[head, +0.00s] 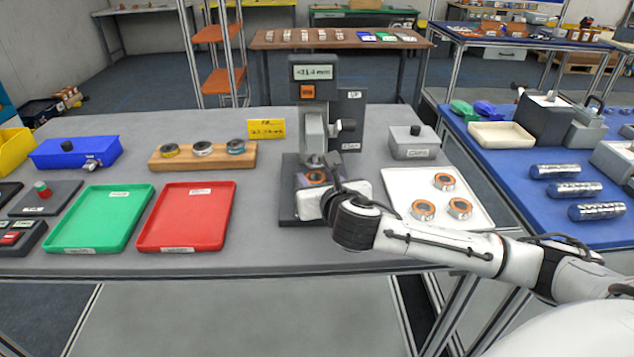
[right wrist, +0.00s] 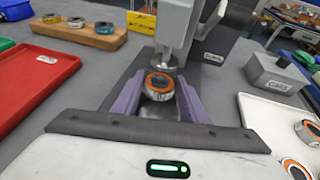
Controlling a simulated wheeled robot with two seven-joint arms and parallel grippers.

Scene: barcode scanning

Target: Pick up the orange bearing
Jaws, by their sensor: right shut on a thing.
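An orange bearing (right wrist: 159,85) with a metal rim lies between the two purple fingers of my right gripper (right wrist: 160,100) in the right wrist view. The gripper is shut on it. In the head view the bearing (head: 316,178) shows under the spindle of the measuring gauge (head: 315,120), partly hidden by my right gripper (head: 318,182). Three more orange bearings (head: 445,181) sit on the white tray (head: 400,176) to the right. My left gripper is not in view.
A red tray (head: 187,215) and a green tray (head: 99,217) stand empty at the left. A wooden block (head: 246,155) holds three rings. A grey box (head: 414,142) stands behind the white tray. The gauge column stands close behind my right gripper.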

